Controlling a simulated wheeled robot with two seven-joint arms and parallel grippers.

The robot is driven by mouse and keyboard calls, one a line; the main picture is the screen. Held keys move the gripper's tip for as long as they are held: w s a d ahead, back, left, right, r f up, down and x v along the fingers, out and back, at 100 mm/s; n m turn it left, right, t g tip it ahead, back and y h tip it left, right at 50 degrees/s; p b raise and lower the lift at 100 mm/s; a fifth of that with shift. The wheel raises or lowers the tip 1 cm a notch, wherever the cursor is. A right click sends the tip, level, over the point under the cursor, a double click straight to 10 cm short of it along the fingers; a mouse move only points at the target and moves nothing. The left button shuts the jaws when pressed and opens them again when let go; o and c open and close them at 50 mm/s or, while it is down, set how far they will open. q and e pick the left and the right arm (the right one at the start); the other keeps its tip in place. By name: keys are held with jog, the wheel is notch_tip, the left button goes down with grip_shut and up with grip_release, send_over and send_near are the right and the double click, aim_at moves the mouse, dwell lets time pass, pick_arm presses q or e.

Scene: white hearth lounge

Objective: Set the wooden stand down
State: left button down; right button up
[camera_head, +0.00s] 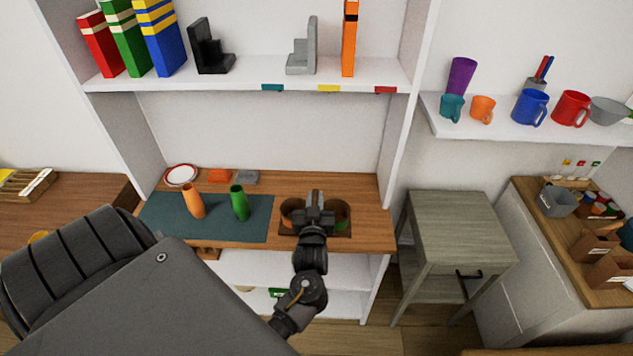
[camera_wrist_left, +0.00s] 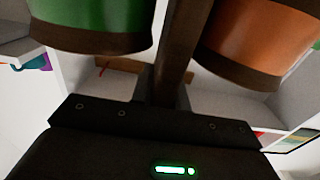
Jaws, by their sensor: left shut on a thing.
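The wooden stand (camera_head: 287,232) is dark brown, with two round holders side by side, one orange and one green on the sides that show. In the head view it is at the right end of the wooden shelf top. My left gripper (camera_head: 315,214) is shut on its middle, between the holders. In the left wrist view the stand's brown post (camera_wrist_left: 178,45) rises from my left gripper (camera_wrist_left: 163,95), with green to its left and orange to its right, each above a brown band. I cannot tell whether its base touches the shelf. My right gripper is not in view.
A teal mat (camera_head: 165,222) lies left of the stand, bearing an orange vase (camera_head: 193,202) and a green vase (camera_head: 239,203). A plate (camera_head: 181,175) and small blocks are behind. Bare wood shows right of the stand, up to the white upright (camera_head: 402,130).

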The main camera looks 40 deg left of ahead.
pick_arm(q)
jog(key=w+a+f+b, duration=0.6)
jog(key=w+f+b, duration=0.2)
jog(key=f+b, duration=0.3)
jog(key=b, duration=0.3)
jog(key=shift+w+a+f+b, duration=0.3)
jog(key=shift+w+f+b, duration=0.05)
jog(key=shift+w, duration=0.05)
jog(key=shift+f, duration=0.2)
jog(key=c, duration=1.4)
grip_release()
jog(key=shift+o, duration=0.2)
